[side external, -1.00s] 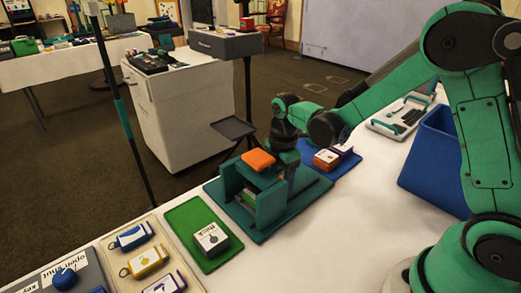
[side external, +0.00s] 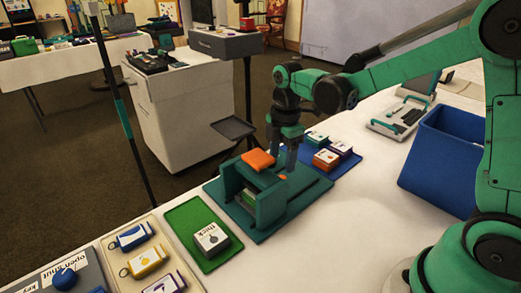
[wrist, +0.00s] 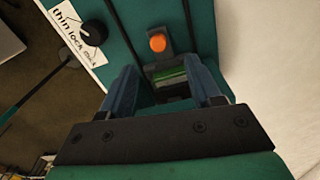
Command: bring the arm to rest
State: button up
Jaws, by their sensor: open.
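My gripper (side external: 287,155) is upright just behind the orange-topped teal fixture (side external: 274,210), with its lower part close to the orange piece (side external: 259,160). In the wrist view my gripper (wrist: 162,75) has its two blue-grey fingers spread apart with nothing held between them. Beyond the fingertips are an orange round knob (wrist: 157,43) and a green piece (wrist: 170,76) inside the fixture. I cannot tell from these views whether the fingers touch the fixture.
A green mat (side external: 188,214) with a "thick" block (side external: 211,239) lies left of the fixture. A blue mat (side external: 347,164) with several small blocks lies behind it. A blue bin (side external: 440,165) stands right. A label with a black dial (wrist: 92,33) shows beside the fixture. Bare white table lies in front.

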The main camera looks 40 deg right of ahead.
jog(key=s+a+r+m+t, duration=0.1)
jog(key=s+r+m+t, duration=0.5)
jog(key=m, duration=1)
jog(key=shift+s+a+t, duration=0.4)
jog(key=shift+s+t, duration=0.1)
jog(key=shift+s, duration=0.7)
